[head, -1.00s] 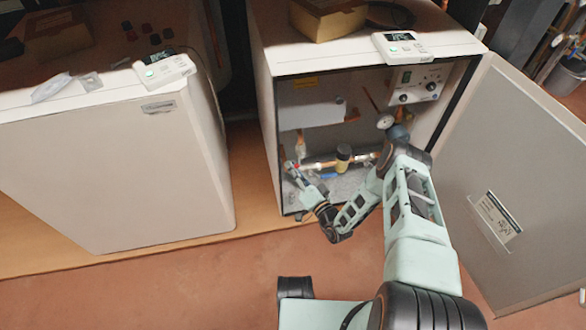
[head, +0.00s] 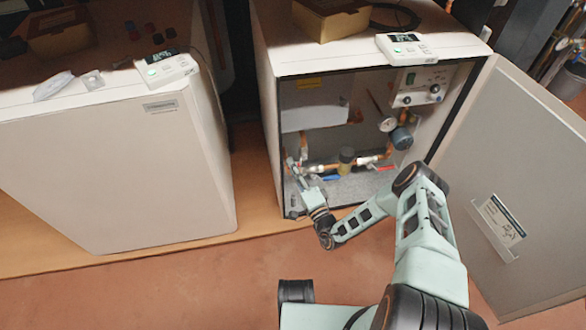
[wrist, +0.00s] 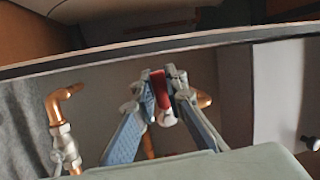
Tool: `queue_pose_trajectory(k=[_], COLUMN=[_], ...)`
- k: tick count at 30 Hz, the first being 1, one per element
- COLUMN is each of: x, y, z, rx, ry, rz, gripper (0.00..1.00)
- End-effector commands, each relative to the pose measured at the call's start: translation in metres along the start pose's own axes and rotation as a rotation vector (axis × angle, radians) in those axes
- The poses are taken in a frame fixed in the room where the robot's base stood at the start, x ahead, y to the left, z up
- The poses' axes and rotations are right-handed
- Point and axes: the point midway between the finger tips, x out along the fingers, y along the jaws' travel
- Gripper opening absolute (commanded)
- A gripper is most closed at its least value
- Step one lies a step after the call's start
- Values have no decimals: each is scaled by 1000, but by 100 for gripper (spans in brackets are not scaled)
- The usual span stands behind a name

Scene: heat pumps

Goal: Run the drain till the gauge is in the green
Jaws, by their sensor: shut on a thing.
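The pressure gauge (head: 388,124) is a small round white dial inside the open heat pump cabinet (head: 268,130), at the right of the pipework. Its needle and green zone are too small to read. My gripper (head: 293,164) is at the left end of the pipework, low inside the cabinet. In the wrist view, my gripper (wrist: 161,82) is shut on a red handle (wrist: 158,84), with a pale fitting below it. The fingertips hide part of the handle. I cannot tell how far the handle is turned.
The cabinet door (head: 520,185) stands open at the right. A second, closed cabinet (head: 120,180) is at the left. A copper elbow (wrist: 60,100) is beside my gripper.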

Motion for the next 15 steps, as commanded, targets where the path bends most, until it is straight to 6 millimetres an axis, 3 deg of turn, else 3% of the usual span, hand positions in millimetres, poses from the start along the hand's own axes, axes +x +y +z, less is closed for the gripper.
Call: queue_pose_trajectory(k=[15], x=[1], y=[-7], z=[-1], rx=[114], ry=[24], rz=[-31], gripper=[0])
